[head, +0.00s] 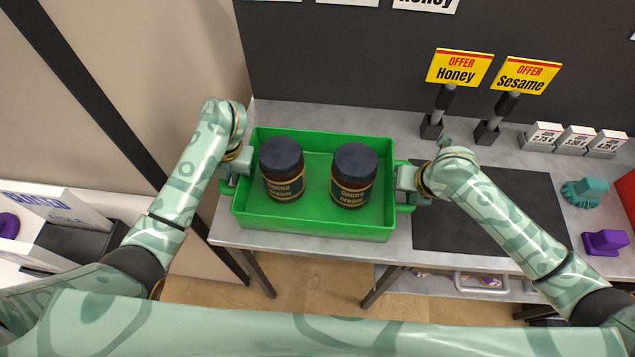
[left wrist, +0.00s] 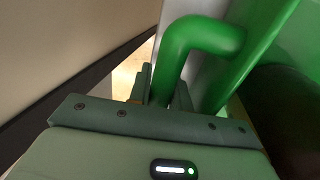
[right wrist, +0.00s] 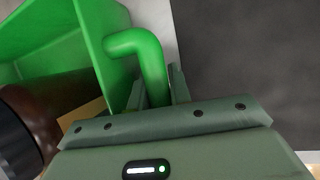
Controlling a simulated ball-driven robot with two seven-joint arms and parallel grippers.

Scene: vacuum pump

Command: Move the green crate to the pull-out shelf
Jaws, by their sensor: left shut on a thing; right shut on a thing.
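The green crate (head: 315,220) is in the middle of the head view, at the left end of the grey table, with two dark-lidded cocoa cream jars (head: 282,170) (head: 353,176) standing upright in it. My left gripper (head: 232,172) is shut on the handle at the crate's left end; that handle (left wrist: 195,35) shows between the fingers in the left wrist view. My right gripper (head: 408,186) is shut on the handle at the right end, also seen in the right wrist view (right wrist: 145,50). Whether the crate touches the table is hard to tell. I cannot identify the pull-out shelf with certainty.
A dark mat (head: 490,215) lies on the table right of the crate. Honey and Sesame offer signs (head: 458,68) (head: 527,75) stand behind it, beside small price boxes (head: 577,139). Teal (head: 585,192) and purple (head: 605,242) items are at the right. A dark panel (head: 350,60) rises behind.

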